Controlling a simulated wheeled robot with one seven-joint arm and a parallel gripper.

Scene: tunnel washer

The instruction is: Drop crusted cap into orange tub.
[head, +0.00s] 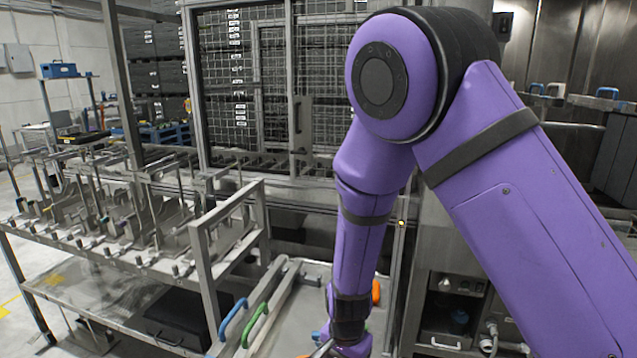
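My purple arm comes in from the right and reaches down to the bottom edge of the head view. The wrist end with my gripper (325,347) is at that edge, over a pale work surface (300,310). Its fingers are mostly cut off by the frame, so I cannot see whether they are open or hold anything. A small orange item (376,291) shows just right of my wrist, partly hidden by the arm; I cannot tell whether it is the orange tub. I cannot make out a crusted cap.
A blue handle (232,318) and a green handle (255,325) stand left of my wrist. A metal rack with several rods (110,215) fills the left. A mesh cage (270,75) stands behind. Metal equipment (455,300) is close on the right.

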